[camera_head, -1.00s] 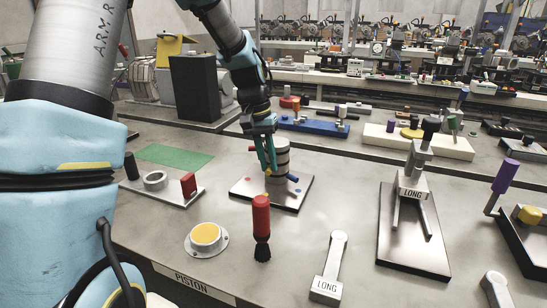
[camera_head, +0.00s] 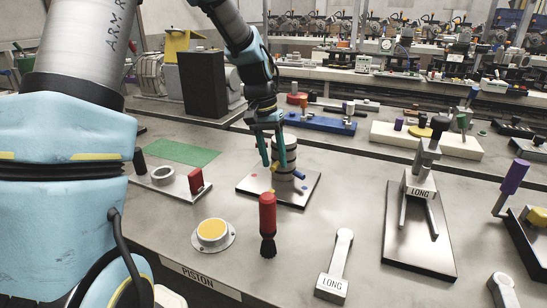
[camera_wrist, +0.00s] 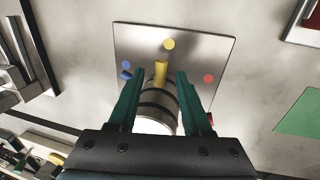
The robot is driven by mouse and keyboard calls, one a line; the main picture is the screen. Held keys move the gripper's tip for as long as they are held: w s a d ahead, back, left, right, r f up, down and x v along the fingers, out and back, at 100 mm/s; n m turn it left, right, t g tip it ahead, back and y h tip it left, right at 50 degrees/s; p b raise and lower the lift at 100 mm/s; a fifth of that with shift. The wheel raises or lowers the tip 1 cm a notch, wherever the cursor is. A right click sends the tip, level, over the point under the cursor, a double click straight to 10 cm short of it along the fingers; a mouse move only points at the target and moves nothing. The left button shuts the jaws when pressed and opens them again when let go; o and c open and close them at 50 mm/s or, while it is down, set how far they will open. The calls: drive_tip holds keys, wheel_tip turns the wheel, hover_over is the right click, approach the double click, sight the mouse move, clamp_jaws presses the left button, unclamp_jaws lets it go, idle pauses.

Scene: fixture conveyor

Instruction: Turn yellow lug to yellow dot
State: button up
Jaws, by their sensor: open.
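The grey ringed piston (camera_head: 285,150) stands upright on a square metal plate (camera_head: 247,188). Its yellow lug (camera_wrist: 161,72) sticks out and points at the yellow dot (camera_wrist: 169,44), roughly in line with it in the wrist view. A blue lug (camera_head: 298,175) sticks out near the blue dot (camera_wrist: 127,76). A red dot (camera_wrist: 208,79) lies on the other side, and part of a red lug (camera_wrist: 211,119) shows beside a finger. My gripper (camera_head: 273,163) is open, its green fingers on either side of the yellow lug, with gaps to it. The fingers hide part of the piston.
A red-handled tool (camera_head: 267,222) and a yellow-topped round button (camera_head: 212,231) stand in front of the plate. A green mat (camera_head: 182,152) and a fixture with a red block (camera_head: 195,181) lie left. A LONG fixture (camera_head: 420,235) stands right.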

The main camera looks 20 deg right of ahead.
wheel_tip(320, 180, up, 10)
drive_tip(key=w+a+b, duration=0.1)
drive_tip(key=shift+w+a+r, duration=0.2)
drive_tip(key=shift+a+r, duration=0.05)
idle(0.4)
drive_tip(key=s+a+f+n+t, duration=0.1)
drive_tip(key=s+a+f+n, duration=0.2)
drive_tip(key=a, duration=1)
drive_tip(key=s+a+f+n+t+y, duration=0.1)
drive_tip(key=s+a+f+n, duration=0.3)
drive_tip(key=a, duration=1)
wheel_tip(320, 180, down, 4)
drive_tip(key=shift+s+f+t, duration=0.1)
drive_tip(key=shift+s+t, duration=0.5)
drive_tip(key=shift+s, duration=0.5)
